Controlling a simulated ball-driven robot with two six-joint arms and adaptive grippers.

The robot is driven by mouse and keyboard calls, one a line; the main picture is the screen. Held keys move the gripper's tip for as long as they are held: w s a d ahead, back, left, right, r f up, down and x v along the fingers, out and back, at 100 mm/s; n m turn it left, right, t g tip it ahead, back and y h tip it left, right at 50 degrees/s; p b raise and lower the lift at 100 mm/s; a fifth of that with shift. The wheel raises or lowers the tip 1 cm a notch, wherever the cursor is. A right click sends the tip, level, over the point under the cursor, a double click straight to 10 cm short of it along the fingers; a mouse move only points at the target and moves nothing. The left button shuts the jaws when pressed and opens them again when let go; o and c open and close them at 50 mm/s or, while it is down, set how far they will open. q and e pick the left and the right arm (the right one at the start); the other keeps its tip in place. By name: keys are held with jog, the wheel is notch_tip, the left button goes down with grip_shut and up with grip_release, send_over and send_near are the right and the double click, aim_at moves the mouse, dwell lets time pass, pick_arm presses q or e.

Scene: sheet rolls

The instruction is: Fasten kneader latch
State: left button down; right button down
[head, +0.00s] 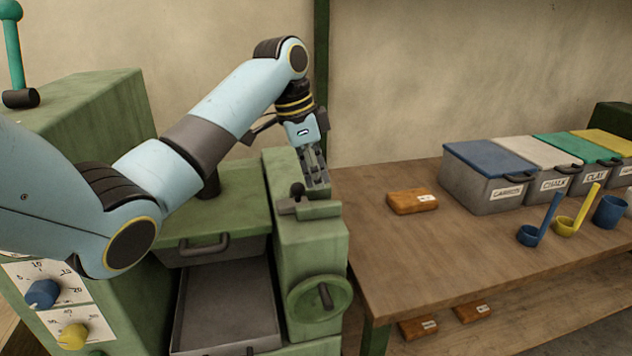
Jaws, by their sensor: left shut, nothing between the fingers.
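The green kneader (312,250) stands at the left, with a handwheel on its front right. A latch (300,199) with a small dark knob sits on top of its right-hand block. My left gripper (317,180) points down just behind and right of the knob, close to the latch. Its fingers are together with nothing between them. I cannot tell whether the fingertips touch the latch. The kneader's green lid (215,205) has a dark handle at its front and looks lowered. My right gripper is not in view.
A wooden table (400,260) at right holds an orange-brown block (411,201), several labelled bins with coloured lids, a blue ladle (540,222), a yellow ladle (577,215) and a blue cup (609,211). A grey tray (225,310) lies below the lid. Blue and yellow dials are at lower left.

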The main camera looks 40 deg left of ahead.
pick_arm(q)
jog(key=w+a+r+m, duration=0.1)
jog(key=w+r, duration=0.2)
jog(key=r, duration=0.2)
jog(key=shift+w+a+h, duration=0.3)
jog(key=shift+a+h, duration=0.1)
jog(key=p+x, duration=0.1)
jog(key=x, duration=0.9)
jog(key=shift+d, duration=0.1)
jog(key=s+a+p, duration=0.1)
jog(key=s+a+r, duration=0.1)
jog(key=shift+a+p, duration=0.35)
jog(key=shift+a, duration=0.05)
jog(key=shift+s+a, duration=0.25)
